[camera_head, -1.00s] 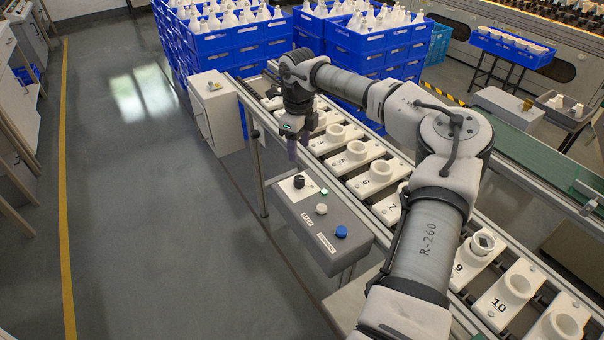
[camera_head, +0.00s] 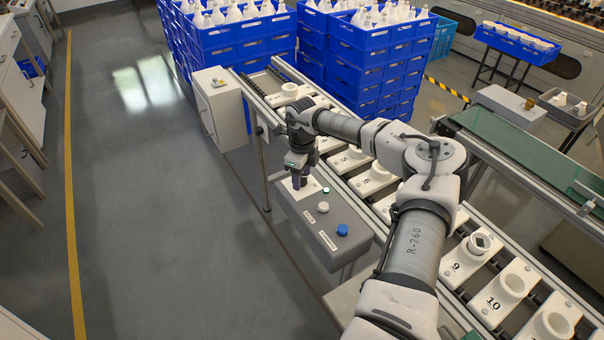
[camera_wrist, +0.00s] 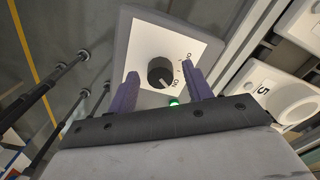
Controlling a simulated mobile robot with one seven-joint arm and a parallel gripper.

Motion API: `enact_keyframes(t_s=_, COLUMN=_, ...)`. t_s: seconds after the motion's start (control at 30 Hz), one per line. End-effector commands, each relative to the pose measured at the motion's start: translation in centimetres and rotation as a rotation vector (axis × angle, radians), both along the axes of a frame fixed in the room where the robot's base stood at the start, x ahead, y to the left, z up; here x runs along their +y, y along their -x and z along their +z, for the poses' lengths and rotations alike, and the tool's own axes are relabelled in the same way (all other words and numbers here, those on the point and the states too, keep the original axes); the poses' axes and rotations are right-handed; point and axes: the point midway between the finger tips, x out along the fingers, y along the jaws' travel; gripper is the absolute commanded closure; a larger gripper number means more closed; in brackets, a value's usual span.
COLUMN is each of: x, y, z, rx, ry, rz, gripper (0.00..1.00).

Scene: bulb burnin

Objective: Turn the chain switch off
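The chain switch is a black rotary knob (camera_wrist: 160,72) on a white plate (camera_wrist: 150,40) in the wrist view. Its pale pointer line aims toward the lower right, near the printed ON mark. A lit green lamp (camera_wrist: 174,102) sits beside it; the lamp also shows in the head view (camera_head: 326,190). My gripper (camera_wrist: 160,80) is open, with one purple finger on each side of the knob and a gap to it. In the head view my gripper (camera_head: 298,184) is over the plate end of the grey control box (camera_head: 318,226), hiding the knob.
A white button (camera_head: 323,207) and a blue button (camera_head: 342,230) are on the same box. The conveyor with numbered white holders (camera_head: 462,262) runs along its right side. Blue crates (camera_head: 245,50) stand behind. The floor at left is clear.

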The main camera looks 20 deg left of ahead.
Motion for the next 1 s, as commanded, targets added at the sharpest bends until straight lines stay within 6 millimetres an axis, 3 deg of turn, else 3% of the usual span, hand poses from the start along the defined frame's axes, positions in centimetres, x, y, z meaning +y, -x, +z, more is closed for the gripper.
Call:
enact_keyframes(t_s=0.03, x=0.00, y=-0.01, z=0.02, rx=0.000, ry=0.000, rz=0.000, gripper=0.57)
enact_keyframes(t_s=0.3, x=0.00, y=0.00, z=0.05, rx=0.000, ry=0.000, rz=0.000, gripper=0.92)
enact_keyframes(t_s=0.67, x=0.01, y=-0.02, z=-0.07, rx=0.000, ry=-0.001, rz=0.063, gripper=0.92)
enact_keyframes(t_s=1.0, x=-0.03, y=-0.08, z=-0.18, rx=-0.001, ry=-0.001, rz=0.316, gripper=0.92)
